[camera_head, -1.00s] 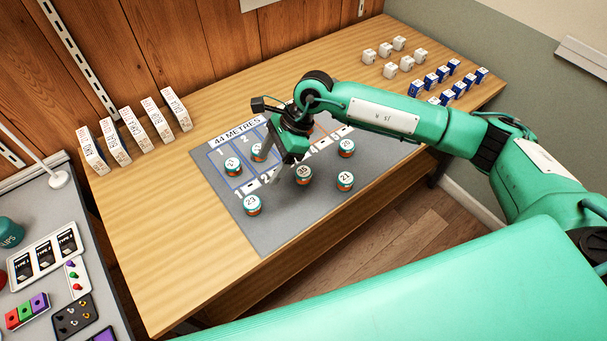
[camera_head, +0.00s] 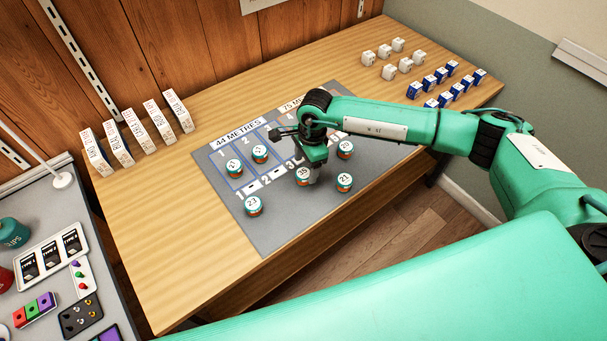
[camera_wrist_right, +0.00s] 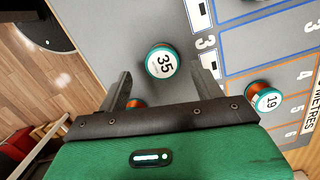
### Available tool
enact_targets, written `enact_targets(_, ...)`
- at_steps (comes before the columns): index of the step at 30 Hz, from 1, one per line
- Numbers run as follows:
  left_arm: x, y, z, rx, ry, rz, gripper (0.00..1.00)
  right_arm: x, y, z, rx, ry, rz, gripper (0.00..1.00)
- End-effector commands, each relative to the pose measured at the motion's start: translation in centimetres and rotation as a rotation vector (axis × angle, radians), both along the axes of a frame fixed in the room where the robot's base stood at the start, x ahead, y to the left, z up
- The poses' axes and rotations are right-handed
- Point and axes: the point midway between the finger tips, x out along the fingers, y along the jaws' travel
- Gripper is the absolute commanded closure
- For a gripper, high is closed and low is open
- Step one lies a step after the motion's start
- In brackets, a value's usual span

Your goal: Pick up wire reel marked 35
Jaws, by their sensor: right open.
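The wire reel marked 35 (camera_head: 303,174) stands upright on the grey mat (camera_head: 282,236), with a green rim and a white numbered top. In the right wrist view the reel marked 35 (camera_wrist_right: 162,62) lies just beyond the fingertips, roughly between their lines. My right gripper (camera_head: 314,178) is above and just beside that reel, pointing down. In the wrist view its two fingers (camera_wrist_right: 163,80) are spread apart with nothing held between them. My left gripper is not in view.
Other reels stand on the mat: 23 (camera_head: 253,205), 21 (camera_head: 345,182), one (camera_head: 346,149) behind, and two (camera_head: 234,167) in the left columns. Upright boxes (camera_head: 134,138) line the left back.

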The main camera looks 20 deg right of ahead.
Motion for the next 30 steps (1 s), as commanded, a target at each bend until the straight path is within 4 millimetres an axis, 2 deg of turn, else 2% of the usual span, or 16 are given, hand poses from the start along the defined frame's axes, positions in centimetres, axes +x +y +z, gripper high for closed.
enact_targets(4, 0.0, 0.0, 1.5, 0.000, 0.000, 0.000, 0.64, 0.1, 0.3, -1.7, -0.002, 0.005, -0.001, 0.33)
enact_targets(9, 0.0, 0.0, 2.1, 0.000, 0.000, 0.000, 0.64, 0.2, 0.6, -4.1, 0.000, 0.003, -0.001, 0.33)
enact_targets(18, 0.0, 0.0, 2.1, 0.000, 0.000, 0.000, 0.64, 0.3, 0.6, -4.8, 0.000, 0.001, 0.000, 0.33)
enact_targets(20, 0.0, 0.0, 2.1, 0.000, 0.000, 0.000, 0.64, 0.2, 0.6, -4.8, 0.000, 0.001, 0.000, 0.43)
enact_targets(24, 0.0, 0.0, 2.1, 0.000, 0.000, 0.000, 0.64, 0.2, 0.6, -4.7, 0.000, 0.001, 0.000, 0.70)
enact_targets(26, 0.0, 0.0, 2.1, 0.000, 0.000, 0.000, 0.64, 0.2, 0.6, -4.7, 0.000, 0.001, 0.000, 0.81)
enact_targets(30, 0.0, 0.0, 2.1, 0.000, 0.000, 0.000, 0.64, 0.3, 0.6, -4.7, 0.000, 0.001, 0.000, 0.81)
